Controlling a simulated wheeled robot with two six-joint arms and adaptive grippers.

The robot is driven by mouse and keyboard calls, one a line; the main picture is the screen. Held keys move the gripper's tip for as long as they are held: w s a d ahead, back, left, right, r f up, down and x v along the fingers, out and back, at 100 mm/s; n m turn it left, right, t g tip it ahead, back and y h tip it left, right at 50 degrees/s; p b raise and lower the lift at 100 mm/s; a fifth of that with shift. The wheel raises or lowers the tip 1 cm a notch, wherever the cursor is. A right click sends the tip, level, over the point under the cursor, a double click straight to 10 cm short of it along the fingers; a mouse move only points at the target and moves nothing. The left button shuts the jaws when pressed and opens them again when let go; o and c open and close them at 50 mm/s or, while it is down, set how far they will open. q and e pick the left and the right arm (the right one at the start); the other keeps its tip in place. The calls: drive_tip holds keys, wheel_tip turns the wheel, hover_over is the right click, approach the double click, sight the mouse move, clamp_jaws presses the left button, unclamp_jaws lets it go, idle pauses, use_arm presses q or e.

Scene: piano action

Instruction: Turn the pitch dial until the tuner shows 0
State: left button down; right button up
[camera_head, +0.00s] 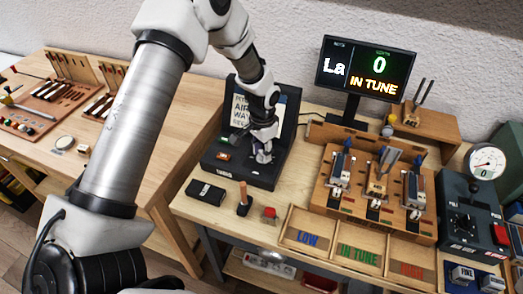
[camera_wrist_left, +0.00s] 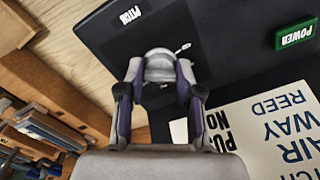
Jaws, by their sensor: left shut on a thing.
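The tuner (camera_head: 365,70) is a black screen on a stand at the back. It reads "La", a green 0 and "IN TUNE". The pitch dial (camera_wrist_left: 160,64) is a pale round knob on the black reed box (camera_head: 240,172), near a "PITCH" label (camera_wrist_left: 130,14). My left gripper (camera_head: 263,152) reaches down to the box in the head view. In the left wrist view, its two fingers (camera_wrist_left: 160,76) are shut on the dial from both sides. In the head view the gripper mostly hides the dial. My right gripper is in neither view.
A green "POWER" switch (camera_wrist_left: 297,35) and a paper sign (camera_wrist_left: 275,130) are on the box. A wooden jig (camera_head: 372,205) with several reed blocks and sorting trays (camera_head: 357,255) stand to the right. A gauge (camera_head: 486,160) is at far right. A second table (camera_head: 150,165) is at left.

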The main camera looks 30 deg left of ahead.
use_arm(q)
drive_tip(key=c, duration=1.1)
unclamp_jaws()
drive_tip(key=shift+f, duration=0.1)
drive_tip(key=o, duration=0.4)
drive_tip(key=shift+d, duration=0.1)
drive_tip(key=shift+w+f, duration=0.1)
drive_tip(key=shift+w, duration=0.15)
drive_tip(key=shift+r, duration=0.3)
wheel_tip(320, 180, up, 11)
drive_tip(key=shift+r, duration=0.2)
